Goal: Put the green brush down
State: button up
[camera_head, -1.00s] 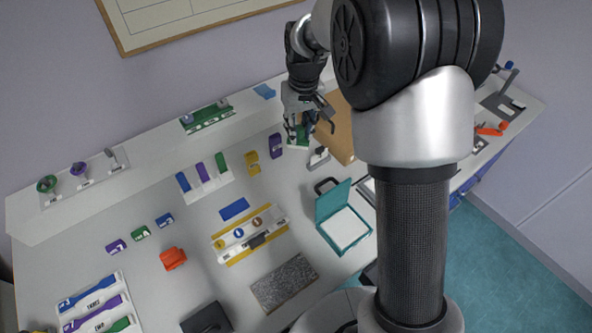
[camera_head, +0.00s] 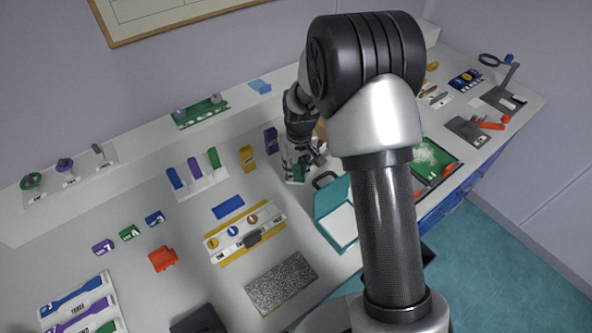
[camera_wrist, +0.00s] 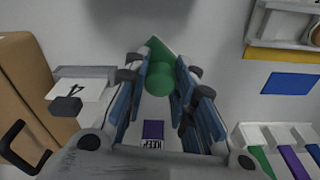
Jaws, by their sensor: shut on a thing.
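The green brush (camera_wrist: 162,80) is between the two fingers of my gripper (camera_wrist: 163,70) in the wrist view. My gripper is shut on it. Its green end shows past the fingertips, over the pale worktop. Whether it touches the surface cannot be told. In the head view my gripper (camera_head: 297,172) is low over the bench, left of the teal case. Only a little green shows beside the fingers there, and my arm hides part of this area.
A teal case (camera_head: 340,226) lies right of my gripper and a purple block (camera_head: 271,140) to its left. A yellow block (camera_head: 247,157) and a rack with coloured strips (camera_head: 205,184) stand further left. A cardboard box (camera_wrist: 25,85) is close at left in the wrist view.

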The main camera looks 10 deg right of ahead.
jog(key=shift+f, duration=0.2)
jog(key=o, duration=0.9)
jog(key=shift+o, duration=0.2)
jog(key=shift+r, duration=0.1)
notch_tip(320, 180, up, 12)
jog(key=s+p, duration=0.1)
jog(key=p, duration=0.3)
notch_tip(320, 180, up, 8)
send_over(298, 178)
jog(key=s, duration=0.5)
jog(key=s+r+m+t, duration=0.1)
jog(key=s+r, duration=0.3)
jog(key=s, duration=0.8)
jog(key=s+r+m+t, duration=0.1)
jog(key=s+r, duration=0.3)
jog(key=s, duration=0.8)
jog(key=shift+s+r+t, duration=0.35)
jog(key=shift+t, duration=0.35)
